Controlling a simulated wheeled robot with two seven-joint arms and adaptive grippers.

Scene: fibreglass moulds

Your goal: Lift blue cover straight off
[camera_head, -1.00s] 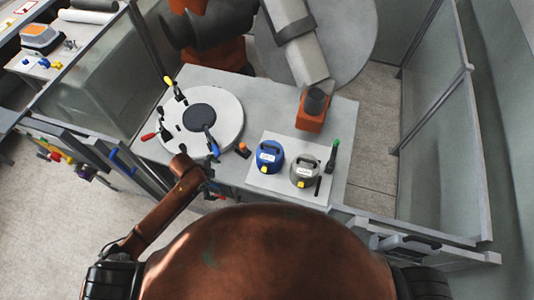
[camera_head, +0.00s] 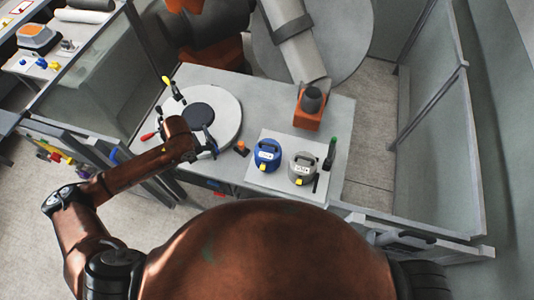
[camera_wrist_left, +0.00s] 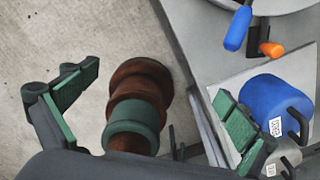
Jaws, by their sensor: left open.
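The blue cover (camera_head: 267,155) is a rounded blue pot with a dark handle, a white label and a yellow tab. It stands on the white board at the front right of the table, and it also shows at the right of the left wrist view (camera_wrist_left: 270,100). My left gripper (camera_head: 204,143) is near the front right of the round white mould, left of the cover and apart from it; the wrist partly hides it. In the left wrist view its fingers (camera_wrist_left: 155,98) are spread and empty, with the cover beyond the right finger. My right gripper is not in view.
A grey pot (camera_head: 303,167) stands right of the cover, with a green-tipped tool (camera_head: 330,154) beside it. The round white mould (camera_head: 226,105) carries toggle clamps. A small orange-topped item (camera_head: 242,148) lies between mould and board. An orange block (camera_head: 309,112) stands behind.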

